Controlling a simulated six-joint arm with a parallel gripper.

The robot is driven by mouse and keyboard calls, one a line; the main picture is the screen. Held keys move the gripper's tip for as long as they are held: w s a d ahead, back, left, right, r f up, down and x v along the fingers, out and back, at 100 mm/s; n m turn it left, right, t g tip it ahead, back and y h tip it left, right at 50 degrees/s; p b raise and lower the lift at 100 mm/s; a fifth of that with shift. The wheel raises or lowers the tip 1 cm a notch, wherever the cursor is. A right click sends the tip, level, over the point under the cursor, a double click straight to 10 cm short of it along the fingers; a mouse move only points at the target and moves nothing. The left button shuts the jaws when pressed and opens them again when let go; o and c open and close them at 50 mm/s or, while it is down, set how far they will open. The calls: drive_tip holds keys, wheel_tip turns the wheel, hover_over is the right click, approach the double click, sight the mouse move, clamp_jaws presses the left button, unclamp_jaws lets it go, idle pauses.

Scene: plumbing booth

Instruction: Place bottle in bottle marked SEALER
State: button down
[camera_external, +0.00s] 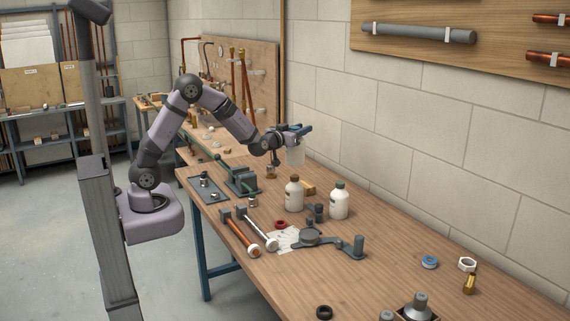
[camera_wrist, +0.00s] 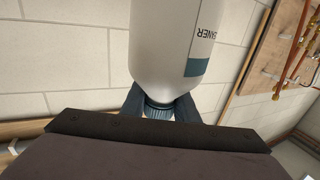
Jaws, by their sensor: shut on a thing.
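My gripper (camera_external: 298,131) is raised above the far part of the workbench. It is shut on a white bottle (camera_external: 295,156), which hangs below it. In the wrist view my gripper (camera_wrist: 160,104) has its jaws at the teal cap and neck of the held bottle (camera_wrist: 158,40). Its label is upside down and partly cut off; the visible letters end in "ANER". Two white bottles stand upright on the bench: one with a brown cap (camera_external: 293,195) and one with a green cap (camera_external: 339,202). Their label words are too small to read.
A green vise (camera_external: 240,179) and a dark tray (camera_external: 208,190) lie left of the bottles. The block wall (camera_external: 400,150) runs behind the bench.

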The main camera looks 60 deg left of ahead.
sight(295, 156)
drive_tip(key=shift+f+p, duration=0.55)
drive_tip(key=shift+f, duration=1.9)
drive_tip(key=shift+f, duration=0.2)
drive_tip(key=c, duration=1.4)
unclamp_jaws()
drive_tip(key=shift+s+r, duration=0.1)
drive_tip(key=shift+r, duration=0.05)
drive_tip(key=shift+s+d, duration=0.2)
drive_tip(key=shift+s, duration=0.15)
drive_tip(key=b+v, duration=0.3)
drive_tip(key=v, duration=0.8)
drive_tip(key=shift+b, duration=0.4)
